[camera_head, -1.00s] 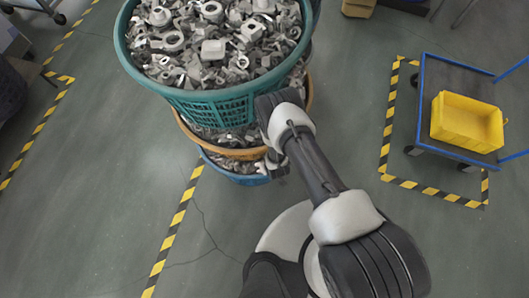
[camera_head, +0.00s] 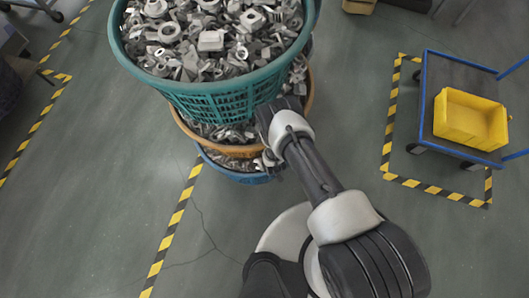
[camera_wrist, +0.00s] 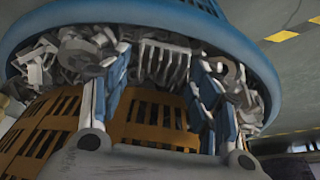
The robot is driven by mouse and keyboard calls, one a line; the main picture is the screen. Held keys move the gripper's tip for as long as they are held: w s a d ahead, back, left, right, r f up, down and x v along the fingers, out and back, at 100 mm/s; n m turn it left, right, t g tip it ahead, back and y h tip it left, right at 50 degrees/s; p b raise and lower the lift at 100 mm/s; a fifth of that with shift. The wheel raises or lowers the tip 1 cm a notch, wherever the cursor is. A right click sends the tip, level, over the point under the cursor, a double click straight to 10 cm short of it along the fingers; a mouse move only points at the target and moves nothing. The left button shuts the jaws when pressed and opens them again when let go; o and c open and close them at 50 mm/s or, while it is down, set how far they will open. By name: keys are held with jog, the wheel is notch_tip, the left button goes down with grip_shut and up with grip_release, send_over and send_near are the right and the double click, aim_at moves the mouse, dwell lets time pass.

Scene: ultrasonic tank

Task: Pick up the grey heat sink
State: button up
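The grey heat sink (camera_wrist: 162,62) shows as a finned block in the wrist view, among loose metal parts in the blue basket (camera_wrist: 225,35). My gripper (camera_wrist: 163,72) has its two fingers apart, one on each side of the heat sink. It looks open, with no clear contact on either side. The heat sink cannot be made out there.
An orange basket (camera_head: 222,149) sits above the blue one, and a teal basket (camera_head: 215,105) full of metal parts tops the stack. A blue cart (camera_head: 432,137) with a yellow bin (camera_head: 468,120) stands at right. Open floor lies at lower left.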

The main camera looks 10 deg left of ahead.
jog(key=c, duration=0.8)
jog(key=shift+s+d+r+p, duration=0.15)
jog(key=shift+s+r+p, duration=0.15)
jog(key=shift+r, duration=0.1)
jog(key=s+d+r+p, duration=0.2)
jog(key=s, duration=0.1)
jog(key=s+d+r+p, duration=0.1)
jog(key=s+d+r, duration=0.2)
jog(key=s, duration=0.1)
jog(key=s+d+r+p, duration=0.2)
jog(key=s, duration=0.2)
jog(key=shift+d+r+p, duration=0.15)
jog(key=shift+d+p, duration=0.15)
